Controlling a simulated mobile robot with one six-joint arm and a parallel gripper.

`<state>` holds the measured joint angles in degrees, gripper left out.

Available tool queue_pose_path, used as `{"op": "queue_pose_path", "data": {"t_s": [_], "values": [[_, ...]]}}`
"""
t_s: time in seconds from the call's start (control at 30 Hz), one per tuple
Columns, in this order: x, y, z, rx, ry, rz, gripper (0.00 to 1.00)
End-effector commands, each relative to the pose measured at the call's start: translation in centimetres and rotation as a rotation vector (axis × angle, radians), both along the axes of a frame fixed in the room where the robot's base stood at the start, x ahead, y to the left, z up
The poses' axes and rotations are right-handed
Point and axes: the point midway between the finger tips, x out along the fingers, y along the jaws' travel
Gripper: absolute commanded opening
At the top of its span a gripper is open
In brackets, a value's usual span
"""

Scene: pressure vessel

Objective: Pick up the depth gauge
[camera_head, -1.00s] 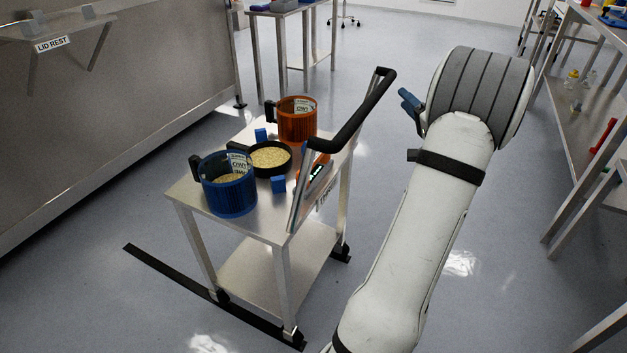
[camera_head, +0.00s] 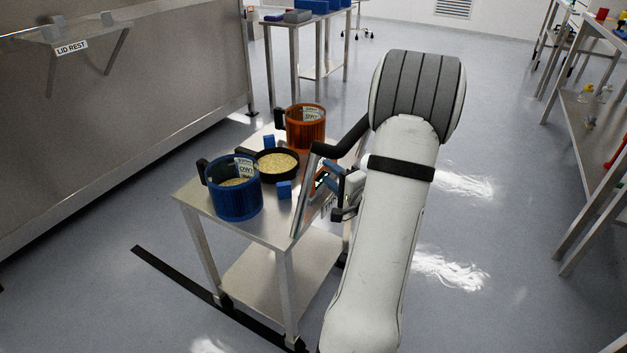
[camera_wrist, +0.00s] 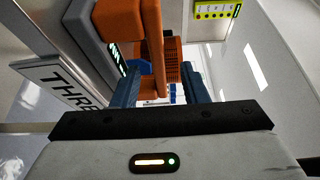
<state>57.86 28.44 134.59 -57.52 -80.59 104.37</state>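An orange and grey device with a small lit display, which I take to be the depth gauge, shows at the upper left of the wrist view (camera_wrist: 120,18). It sits at the handle end of the steel cart (camera_head: 262,228), and in the head view my gripper mostly hides it. My gripper (camera_head: 331,182) is at that end of the cart. In the wrist view its two blue fingers (camera_wrist: 160,80) are apart, with an orange part of the device between them. I cannot tell whether either finger touches it.
On the cart top stand a blue pot (camera_head: 234,190), an orange pot (camera_head: 306,130), a black-rimmed round dish (camera_head: 277,164) and small blue blocks (camera_head: 284,190). A steel wall with a lid rest shelf (camera_head: 75,34) is at left. Shelving (camera_head: 590,150) stands at right; floor between is clear.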

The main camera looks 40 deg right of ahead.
Motion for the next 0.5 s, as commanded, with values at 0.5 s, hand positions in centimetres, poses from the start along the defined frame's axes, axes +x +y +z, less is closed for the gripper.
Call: {"op": "queue_pose_path", "data": {"t_s": [0.5], "values": [[6.0,-0.6,-0.3,-0.003,-0.002,-0.014,0.4]]}}
